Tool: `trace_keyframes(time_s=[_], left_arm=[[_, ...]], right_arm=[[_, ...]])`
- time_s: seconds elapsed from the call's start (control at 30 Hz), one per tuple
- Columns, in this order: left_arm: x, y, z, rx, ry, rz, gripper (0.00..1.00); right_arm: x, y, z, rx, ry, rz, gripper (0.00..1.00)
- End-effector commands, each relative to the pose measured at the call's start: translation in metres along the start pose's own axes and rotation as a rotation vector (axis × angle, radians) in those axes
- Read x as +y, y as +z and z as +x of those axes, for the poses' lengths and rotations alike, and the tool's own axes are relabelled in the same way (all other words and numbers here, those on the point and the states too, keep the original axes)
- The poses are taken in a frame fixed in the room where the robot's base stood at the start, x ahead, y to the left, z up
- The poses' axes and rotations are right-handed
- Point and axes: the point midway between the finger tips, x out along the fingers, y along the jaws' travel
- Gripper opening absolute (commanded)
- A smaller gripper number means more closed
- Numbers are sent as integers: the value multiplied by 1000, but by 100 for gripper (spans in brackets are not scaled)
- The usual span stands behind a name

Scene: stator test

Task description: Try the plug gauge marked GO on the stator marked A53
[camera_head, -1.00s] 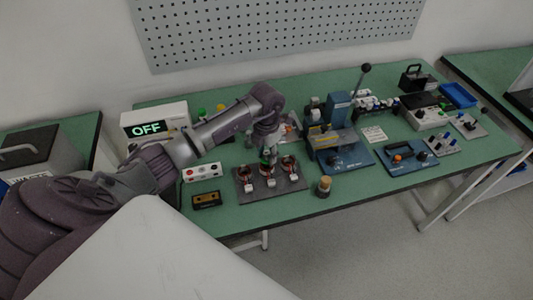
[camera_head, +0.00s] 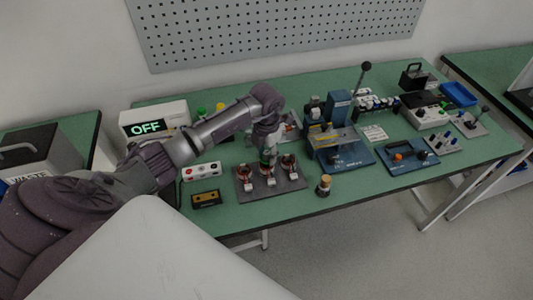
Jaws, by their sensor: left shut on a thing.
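A dark grey plate (camera_head: 296,184) near the table's front edge bears three copper-wound stators with white tags: a left one (camera_head: 247,174), a middle one (camera_head: 269,172) and a right one (camera_head: 288,163). The tags are too small to read, so I cannot tell which is A53. My left gripper (camera_head: 268,152) points down over the middle stator, shut on a small plug gauge with a bit of green (camera_head: 267,159). The gauge's marking is not readable. Whether its lower end is inside the bore or just above it I cannot tell. My right gripper is out of view.
A box reading OFF (camera_head: 152,124) stands behind my left arm. A white button box (camera_head: 201,171) and a black-yellow device (camera_head: 206,199) lie left of the plate. A small brown-topped pot (camera_head: 324,186) and a blue lever press (camera_head: 341,150) stand right of it.

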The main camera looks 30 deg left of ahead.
Motion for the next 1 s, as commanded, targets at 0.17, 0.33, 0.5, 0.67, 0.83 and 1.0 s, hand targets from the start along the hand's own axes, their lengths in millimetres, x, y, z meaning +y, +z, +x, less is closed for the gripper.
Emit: trace_keyframes(time_s=[0.17,0.33,0.5,0.67,0.83,1.0], left_arm=[[0,0,-1,-1,0,0,0],[0,0,0,-1,0,0,0],[0,0,1,-1,0,0,0],[0,0,3,-1,0,0,0],[0,0,5,0,0,0,0],[1,0,6,0,1,0,0]], right_arm=[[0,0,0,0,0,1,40],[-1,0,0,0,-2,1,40],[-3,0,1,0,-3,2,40],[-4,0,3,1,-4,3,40],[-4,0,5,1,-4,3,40],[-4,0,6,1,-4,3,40]])
